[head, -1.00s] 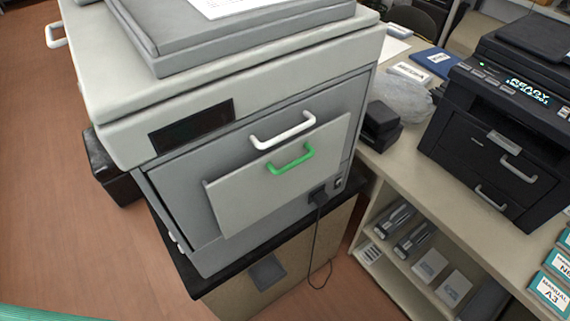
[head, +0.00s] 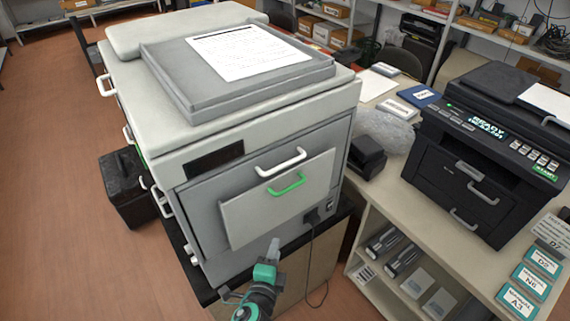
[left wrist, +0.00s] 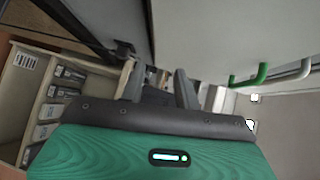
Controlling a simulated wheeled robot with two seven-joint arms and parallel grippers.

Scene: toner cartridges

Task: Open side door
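The large grey-and-white printer (head: 250,105) stands at centre. Its near face has a grey door (head: 325,130) with a white handle (head: 280,162), and a lighter grey panel (head: 250,217) with a green handle (head: 287,184). Both look shut. The printer's left side, seen at a slant, carries several white handles (head: 107,86). My left gripper (head: 273,248) is below the light panel, apart from both handles. In the left wrist view its two dark fingers (left wrist: 158,88) are spread with nothing held between them. The green handle (left wrist: 248,78) and white handle (left wrist: 288,73) show there at right. My right gripper is not in view.
A black printer (head: 490,150) stands on the shelf unit (head: 385,205) at right. A small black box (head: 367,155) and a clear bag (head: 385,130) lie beside the large printer. A cable (head: 310,265) hangs below its panel. The floor at left is open around a black bin (head: 125,190).

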